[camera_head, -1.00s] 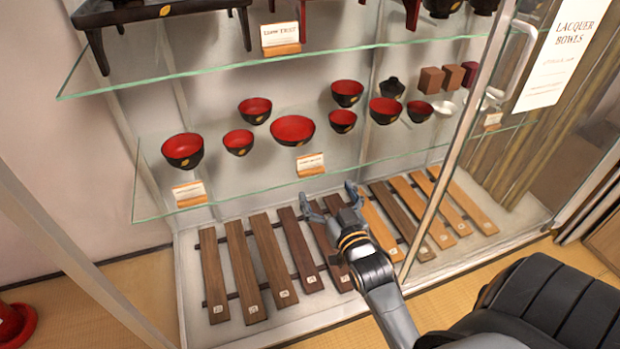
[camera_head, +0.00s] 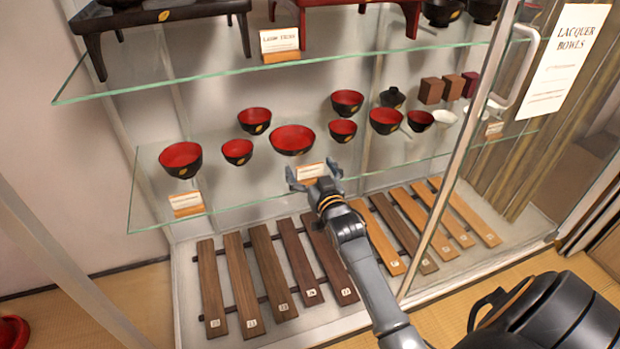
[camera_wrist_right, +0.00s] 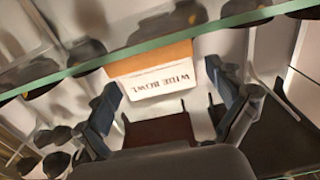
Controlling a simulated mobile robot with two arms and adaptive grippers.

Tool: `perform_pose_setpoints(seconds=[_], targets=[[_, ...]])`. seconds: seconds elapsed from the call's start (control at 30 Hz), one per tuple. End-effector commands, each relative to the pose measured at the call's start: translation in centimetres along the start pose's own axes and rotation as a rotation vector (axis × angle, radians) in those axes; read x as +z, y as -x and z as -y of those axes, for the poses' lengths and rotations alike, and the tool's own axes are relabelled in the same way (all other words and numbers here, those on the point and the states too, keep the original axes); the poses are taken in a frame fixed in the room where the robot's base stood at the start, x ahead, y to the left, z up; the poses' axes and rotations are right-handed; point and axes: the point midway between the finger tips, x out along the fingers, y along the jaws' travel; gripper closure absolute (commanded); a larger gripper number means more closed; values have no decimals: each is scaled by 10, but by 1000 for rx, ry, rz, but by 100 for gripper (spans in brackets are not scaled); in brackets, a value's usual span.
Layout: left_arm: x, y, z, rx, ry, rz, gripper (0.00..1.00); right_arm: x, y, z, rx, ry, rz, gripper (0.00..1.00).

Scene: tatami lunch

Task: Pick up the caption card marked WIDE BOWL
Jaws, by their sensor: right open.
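The caption card (camera_head: 311,170) stands at the front edge of the lower glass shelf, below the widest red-lined bowl (camera_head: 292,139). In the right wrist view, the white card (camera_wrist_right: 165,83) shows upside down with the words WIDE BOWL and an orange-brown wooden base (camera_wrist_right: 150,58). My right gripper (camera_head: 315,178) is open in front of the card, with one finger towards each side of it. In the right wrist view, the open fingers (camera_wrist_right: 162,88) frame the card, and no grip on it shows. My left gripper is out of view.
The lower glass shelf (camera_head: 235,212) carries several bowls and another card (camera_head: 186,204) at left. An upper shelf (camera_head: 200,73) overhangs it. Wooden slats (camera_head: 240,285) lie below. A door frame (camera_head: 447,185) and handle (camera_head: 520,75) stand right of my arm.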

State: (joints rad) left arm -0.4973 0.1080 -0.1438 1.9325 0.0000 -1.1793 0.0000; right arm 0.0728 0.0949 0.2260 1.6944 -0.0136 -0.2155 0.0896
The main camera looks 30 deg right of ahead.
Motion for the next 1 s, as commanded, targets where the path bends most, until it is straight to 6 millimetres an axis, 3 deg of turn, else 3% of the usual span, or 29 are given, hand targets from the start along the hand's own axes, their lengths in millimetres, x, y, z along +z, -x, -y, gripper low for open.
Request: perform_pose_setpoints(seconds=[0.27, 0.5, 0.53, 1.0], targets=[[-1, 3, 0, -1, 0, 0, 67, 0, -3, 0, 0, 0, 1, 6], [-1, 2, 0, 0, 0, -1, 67, 0, -3, 0, 0, 0, 1, 55], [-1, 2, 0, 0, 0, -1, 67, 0, -3, 0, 0, 0, 1, 58], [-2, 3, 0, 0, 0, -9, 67, -6, -3, 0, 0, 0, 0, 58]])
